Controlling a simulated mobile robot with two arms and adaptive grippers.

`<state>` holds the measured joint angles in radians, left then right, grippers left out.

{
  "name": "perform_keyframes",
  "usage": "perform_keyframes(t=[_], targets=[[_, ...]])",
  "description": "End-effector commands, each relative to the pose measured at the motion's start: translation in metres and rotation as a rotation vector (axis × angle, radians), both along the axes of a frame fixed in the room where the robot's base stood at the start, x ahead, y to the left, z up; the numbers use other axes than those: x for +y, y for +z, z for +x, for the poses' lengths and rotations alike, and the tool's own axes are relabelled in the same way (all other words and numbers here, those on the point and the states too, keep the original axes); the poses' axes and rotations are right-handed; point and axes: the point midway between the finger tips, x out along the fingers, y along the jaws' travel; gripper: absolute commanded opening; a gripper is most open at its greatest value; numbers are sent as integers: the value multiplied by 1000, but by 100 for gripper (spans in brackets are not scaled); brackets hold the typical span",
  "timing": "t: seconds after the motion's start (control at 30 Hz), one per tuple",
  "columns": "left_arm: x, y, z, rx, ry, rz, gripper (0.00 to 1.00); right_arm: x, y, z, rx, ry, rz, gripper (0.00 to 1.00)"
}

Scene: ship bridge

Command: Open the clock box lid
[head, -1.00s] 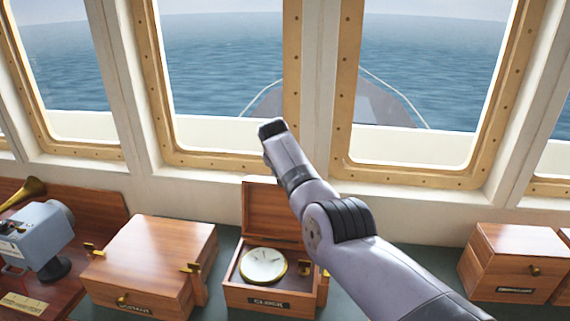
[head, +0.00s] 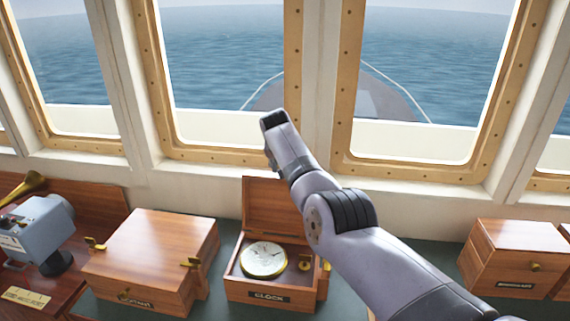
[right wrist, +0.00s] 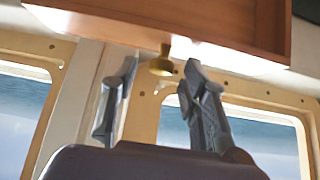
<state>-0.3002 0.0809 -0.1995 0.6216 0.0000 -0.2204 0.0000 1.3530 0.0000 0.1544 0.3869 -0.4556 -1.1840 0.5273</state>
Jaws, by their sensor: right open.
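The clock box (head: 232,291) is a wooden box with a "CLOCK" label, at the lower middle of the head view. Its lid (head: 270,203) stands raised at the back, and the white clock dial (head: 263,259) shows inside. My right arm crosses in front of the lid's right part. In the right wrist view, my right gripper (right wrist: 160,82) is open, its two grey fingers apart. A brass knob (right wrist: 160,66) on a wooden panel (right wrist: 200,25), apparently the lid, shows between the fingertips; I cannot tell whether they touch. My left gripper is not in view.
A closed wooden box (head: 150,255) stands close on the left, with a blue-grey instrument (head: 38,235) beyond it. Another wooden box (head: 515,255) stands on the right. Window frames (head: 215,157) rise behind the dark counter.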

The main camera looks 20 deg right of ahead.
Motion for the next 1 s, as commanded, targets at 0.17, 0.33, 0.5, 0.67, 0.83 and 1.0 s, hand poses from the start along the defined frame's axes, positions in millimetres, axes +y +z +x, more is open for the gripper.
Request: perform_keyframes(t=[0.17, 0.33, 0.5, 0.67, 0.83, 1.0], targets=[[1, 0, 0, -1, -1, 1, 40, 1, 1, -1, 2, 0, 1, 41], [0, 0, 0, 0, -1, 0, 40, 5, 9, -5, 0, 0, 0, 41], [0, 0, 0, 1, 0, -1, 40, 10, 25, -15, -2, 0, 0, 41], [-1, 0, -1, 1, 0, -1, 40, 19, 47, -28, -3, 1, 0, 41], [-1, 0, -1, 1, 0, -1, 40, 28, 74, -44, -3, 0, 1, 41], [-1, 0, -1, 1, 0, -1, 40, 35, 91, -55, -1, 1, 0, 41]])
